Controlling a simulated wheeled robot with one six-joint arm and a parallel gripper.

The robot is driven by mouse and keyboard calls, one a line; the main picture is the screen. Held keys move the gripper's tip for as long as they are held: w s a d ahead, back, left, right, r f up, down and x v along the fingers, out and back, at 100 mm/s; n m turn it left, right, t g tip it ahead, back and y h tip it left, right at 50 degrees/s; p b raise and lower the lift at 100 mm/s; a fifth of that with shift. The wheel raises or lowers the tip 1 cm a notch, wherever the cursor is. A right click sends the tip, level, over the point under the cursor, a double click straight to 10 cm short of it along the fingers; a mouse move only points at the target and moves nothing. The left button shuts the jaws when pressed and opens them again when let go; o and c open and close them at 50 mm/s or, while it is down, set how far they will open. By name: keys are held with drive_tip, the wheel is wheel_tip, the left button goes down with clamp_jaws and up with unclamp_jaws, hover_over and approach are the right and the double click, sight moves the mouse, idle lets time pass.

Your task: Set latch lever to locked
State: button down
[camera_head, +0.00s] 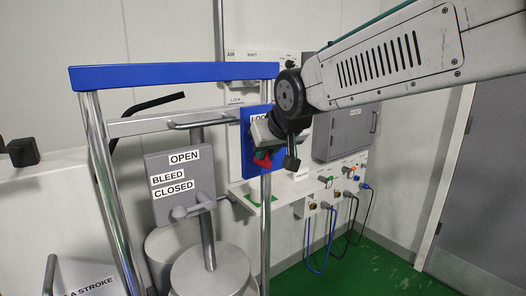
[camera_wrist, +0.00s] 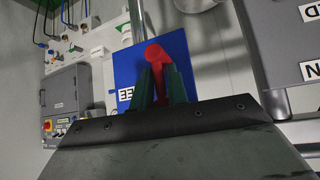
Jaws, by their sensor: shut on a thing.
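The red latch lever (camera_head: 262,161) sits on a blue plate (camera_head: 248,158) on the frame's right side. The plate's label, partly hidden by my gripper, begins "LO" in the head view. In the wrist view the lever (camera_wrist: 153,52) shows its round end above my fingers, and the plate (camera_wrist: 180,58) bears an upside-down label ending in "EE". My gripper (camera_wrist: 160,84) has its two green fingers closed on either side of the lever. In the head view my gripper (camera_head: 266,150) covers part of the lever, so its exact angle is hard to tell.
A frame with a blue top bar (camera_head: 175,75) and chrome posts stands around the plate. A grey panel (camera_head: 182,183) reads OPEN, BLEED, CLOSED. A grey box (camera_head: 345,133) and a white panel with cables are at the right. Green floor (camera_head: 375,265) is clear at lower right.

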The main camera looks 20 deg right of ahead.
drive_tip(key=shift+w+d+r, duration=0.1)
drive_tip(key=shift+w+r, duration=0.1)
drive_tip(key=shift+r, duration=0.2)
drive_tip(key=c, duration=1.5)
unclamp_jaws()
drive_tip(key=shift+w, duration=0.15)
drive_tip(key=shift+f, duration=0.15)
drive_tip(key=v, duration=0.7)
drive_tip(key=shift+s+r, duration=0.3)
drive_tip(key=shift+s, duration=0.05)
drive_tip(key=s+d+f+g, duration=0.3)
drive_tip(key=s+f, duration=0.5)
drive_tip(key=s, duration=0.4)
drive_tip(key=s+d+f+m+g, duration=0.1)
drive_tip(key=s+d+f+g, duration=0.2)
drive_tip(key=s+f, duration=0.5)
drive_tip(key=s+g, duration=0.1)
drive_tip(key=s, duration=0.2)
drive_tip(key=shift+s+f+g+h, duration=0.35)
drive_tip(key=shift+s+g+h, duration=0.05)
